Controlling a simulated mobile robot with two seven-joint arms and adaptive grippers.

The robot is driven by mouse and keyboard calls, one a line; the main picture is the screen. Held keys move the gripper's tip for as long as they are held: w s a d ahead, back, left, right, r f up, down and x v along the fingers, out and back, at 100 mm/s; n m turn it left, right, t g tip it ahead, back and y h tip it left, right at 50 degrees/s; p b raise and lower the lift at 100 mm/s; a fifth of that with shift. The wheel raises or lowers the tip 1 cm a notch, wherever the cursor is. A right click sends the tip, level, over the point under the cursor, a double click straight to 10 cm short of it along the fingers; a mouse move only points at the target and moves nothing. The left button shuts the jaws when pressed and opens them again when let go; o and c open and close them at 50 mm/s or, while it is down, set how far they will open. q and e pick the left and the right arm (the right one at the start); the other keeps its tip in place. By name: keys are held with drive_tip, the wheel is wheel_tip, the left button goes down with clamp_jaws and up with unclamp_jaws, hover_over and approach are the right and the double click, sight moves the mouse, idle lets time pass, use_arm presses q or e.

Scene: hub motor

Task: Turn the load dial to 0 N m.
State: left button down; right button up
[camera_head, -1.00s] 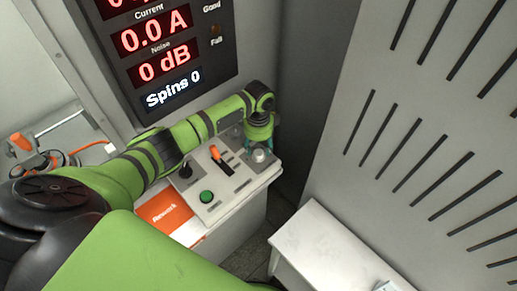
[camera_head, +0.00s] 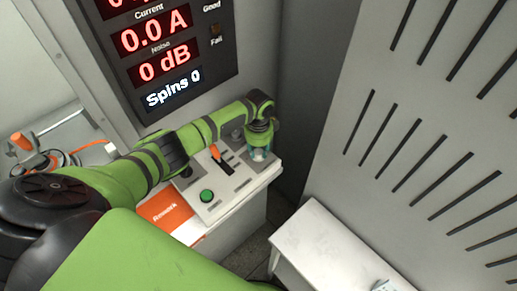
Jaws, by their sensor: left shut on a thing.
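The load dial (camera_head: 259,155) is a small pale knob at the right end of the control panel (camera_head: 245,185). It is mostly hidden under my left gripper (camera_head: 260,152). The gripper points down over the dial, with its greenish fingers around it, and is shut on it. The dial's pointer and scale marks are too small and covered to read. My right gripper is not in view.
The panel also carries an orange-handled lever (camera_head: 216,154) and a green button (camera_head: 207,196). An orange Rework bin (camera_head: 165,211) sits to their left. The display (camera_head: 165,50) above reads 0.0 A, 0 dB and Spins 0. A white table (camera_head: 330,250) stands at lower right.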

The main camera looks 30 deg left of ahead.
use_arm(q)
drive_tip(key=n+p, duration=0.2)
drive_tip(key=n, duration=0.1)
drive_tip(key=shift+s+r+n, duration=0.1)
drive_tip(key=shift+n, duration=0.2)
drive_tip(key=shift+n+p, duration=1.05)
drive_tip(key=shift+n, duration=1.15)
drive_tip(key=c, duration=0.9)
unclamp_jaws()
